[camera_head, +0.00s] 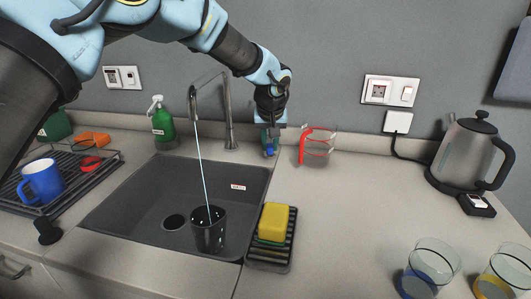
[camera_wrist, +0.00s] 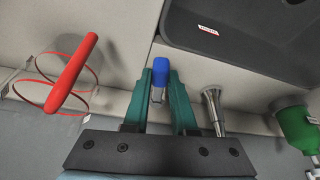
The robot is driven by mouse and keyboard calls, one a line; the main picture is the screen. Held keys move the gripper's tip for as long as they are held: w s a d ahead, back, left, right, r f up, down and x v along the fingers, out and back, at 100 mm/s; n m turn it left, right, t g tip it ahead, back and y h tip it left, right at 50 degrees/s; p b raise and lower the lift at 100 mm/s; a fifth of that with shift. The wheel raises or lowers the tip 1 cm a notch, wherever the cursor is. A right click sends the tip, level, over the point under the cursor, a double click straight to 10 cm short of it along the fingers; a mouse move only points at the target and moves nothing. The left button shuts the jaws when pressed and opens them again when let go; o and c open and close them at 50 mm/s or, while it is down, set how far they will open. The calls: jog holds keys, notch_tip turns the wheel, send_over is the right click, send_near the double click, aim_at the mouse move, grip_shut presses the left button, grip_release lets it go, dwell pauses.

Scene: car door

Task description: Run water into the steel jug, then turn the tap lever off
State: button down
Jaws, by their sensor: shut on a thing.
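The steel jug (camera_head: 208,236) stands upright in the sink (camera_head: 150,205), near its front right part. A thin stream of water (camera_head: 202,165) falls from the tap spout (camera_head: 208,79) into the jug's open top; the water level inside cannot be seen. The tap lever, with a blue end (camera_wrist: 160,72), is right of the tap (camera_head: 231,140). My gripper (camera_head: 269,148) reaches down behind the sink's back right corner. In the wrist view its green fingers (camera_wrist: 161,90) are shut on the lever, with the blue end between them.
A red-handled glass jug (camera_head: 317,150) stands close to my gripper's right. A yellow sponge (camera_head: 273,222) sits on a black rack right of the sink. A kettle (camera_head: 465,155) and glasses (camera_head: 431,268) are further right. A green soap bottle (camera_head: 163,122) stands behind the sink.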

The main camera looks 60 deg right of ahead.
jog(key=shift+s+d+n+t+b, duration=0.25)
jog(key=shift+s+n+b, duration=0.1)
jog(key=shift+n, duration=0.3)
jog(key=shift+s+d+n+t+b, duration=0.25)
jog(key=shift+s+n+b, duration=0.1)
jog(key=shift+n, duration=0.3)
jog(key=shift+y, duration=0.3)
jog(key=c, duration=0.7)
grip_release()
jog(key=b+v, duration=0.2)
jog(key=v, duration=0.8)
jog(key=shift+a+r+b, duration=0.15)
jog(key=shift+r+b, duration=0.25)
